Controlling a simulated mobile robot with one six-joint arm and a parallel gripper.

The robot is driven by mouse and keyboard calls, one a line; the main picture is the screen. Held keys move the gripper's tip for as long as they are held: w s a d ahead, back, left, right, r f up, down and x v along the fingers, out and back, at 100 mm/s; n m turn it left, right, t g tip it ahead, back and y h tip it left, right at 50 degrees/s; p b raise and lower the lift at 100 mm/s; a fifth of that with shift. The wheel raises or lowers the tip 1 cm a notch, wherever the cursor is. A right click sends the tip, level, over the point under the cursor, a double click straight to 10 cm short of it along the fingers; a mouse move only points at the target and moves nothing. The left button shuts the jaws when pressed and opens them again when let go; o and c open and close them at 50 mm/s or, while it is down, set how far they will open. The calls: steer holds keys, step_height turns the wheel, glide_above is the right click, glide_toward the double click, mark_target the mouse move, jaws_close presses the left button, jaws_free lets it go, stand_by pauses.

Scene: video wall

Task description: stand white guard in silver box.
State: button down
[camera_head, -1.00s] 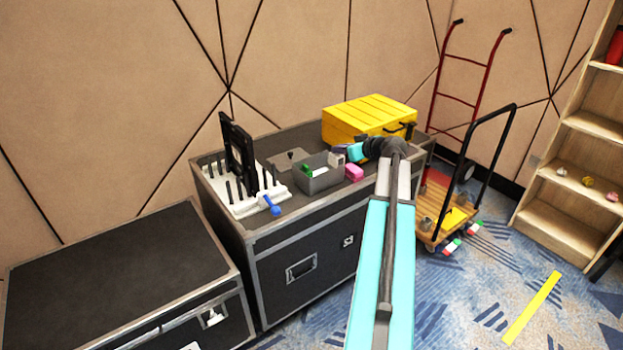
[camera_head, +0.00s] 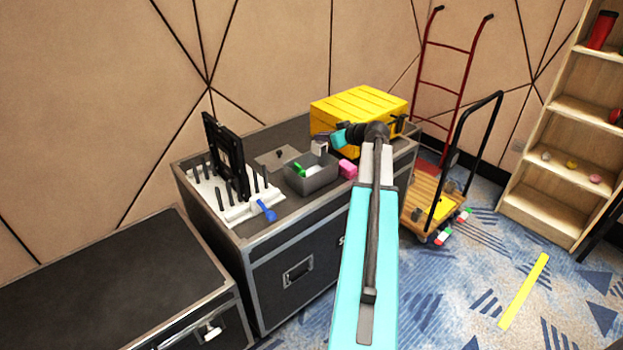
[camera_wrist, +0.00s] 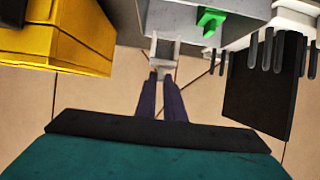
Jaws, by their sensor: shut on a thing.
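The silver box (camera_head: 318,184) is an open grey box on the black case. It also shows in the wrist view (camera_wrist: 190,26). My gripper (camera_wrist: 164,76) is shut on the white guard (camera_wrist: 166,50), a small pale piece with upright sides. In the head view, the guard (camera_head: 319,147) is just above the back right part of the box, and my gripper's fingers are mostly hidden. I cannot tell whether the guard touches the box. A green piece (camera_head: 299,169) stands in the left part of the box and also shows in the wrist view (camera_wrist: 211,20).
A pink block (camera_head: 347,169) sits right of the box, and a yellow case (camera_head: 358,108) stands behind it. On the left are a white rack (camera_head: 230,209) with black pegs, a tall black panel (camera_head: 225,155) and a blue piece (camera_head: 266,211). A grey plate (camera_head: 277,158) lies behind the box.

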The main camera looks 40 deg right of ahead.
step_height(320, 180, down, 6)
steer(key=shift+p, duration=0.35)
steer(key=shift+f, duration=0.15)
steer(key=shift+f, duration=1.85)
steer(key=shift+f, duration=0.1)
steer(key=c, duration=1.9)
jaws_free()
steer(key=shift+o, duration=0.2)
steer(key=shift+p, duration=0.3)
steer(key=b+v, duration=0.2)
steer(key=v, duration=1)
steer(key=shift+s, duration=0.1)
